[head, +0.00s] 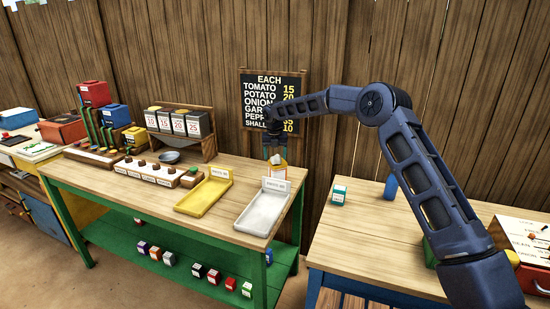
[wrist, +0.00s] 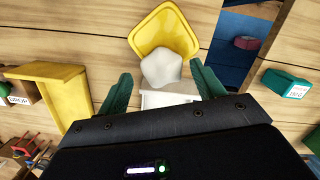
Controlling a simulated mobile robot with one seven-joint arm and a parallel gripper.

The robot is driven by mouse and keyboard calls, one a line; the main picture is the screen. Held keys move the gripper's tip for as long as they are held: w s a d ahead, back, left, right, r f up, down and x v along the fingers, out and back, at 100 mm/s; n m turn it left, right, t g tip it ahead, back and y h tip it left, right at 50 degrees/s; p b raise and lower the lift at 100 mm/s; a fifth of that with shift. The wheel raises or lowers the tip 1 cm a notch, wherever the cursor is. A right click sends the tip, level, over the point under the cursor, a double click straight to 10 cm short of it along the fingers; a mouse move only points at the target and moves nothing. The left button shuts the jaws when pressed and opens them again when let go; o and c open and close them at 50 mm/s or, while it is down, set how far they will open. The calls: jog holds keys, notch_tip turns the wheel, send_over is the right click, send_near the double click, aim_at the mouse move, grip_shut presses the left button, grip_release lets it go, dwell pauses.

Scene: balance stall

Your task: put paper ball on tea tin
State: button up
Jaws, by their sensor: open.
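The paper ball (wrist: 162,67), white and crumpled, shows between the spread fingers in the wrist view, in front of the yellow tub (wrist: 172,25). It seems to rest in or on that tub; the exact contact is unclear. In the head view the ball is too small to make out well. My gripper (wrist: 163,86) is open, its green fingers on either side of the ball, not closed on it. In the head view my gripper (head: 276,150) hangs over the tub at the green table's back right. A teal box with a white label (head: 338,196), possibly the tea tin, stands on the right table; it also shows in the wrist view (wrist: 287,83).
A yellow tray (head: 204,193) and a white tray (head: 264,207) lie left and in front of my gripper. A blue bottle (head: 391,187) stands right of the teal box. A gap separates the two tables. Several small boxes stand on the green lower shelf (head: 180,245).

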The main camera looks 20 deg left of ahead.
aim_at(275, 157)
notch_tip(275, 157, up, 11)
jog(key=s, duration=0.1)
jog(key=shift+s+d, duration=0.15)
jog(key=shift+d, duration=0.05)
jog(key=shift+d, duration=0.1)
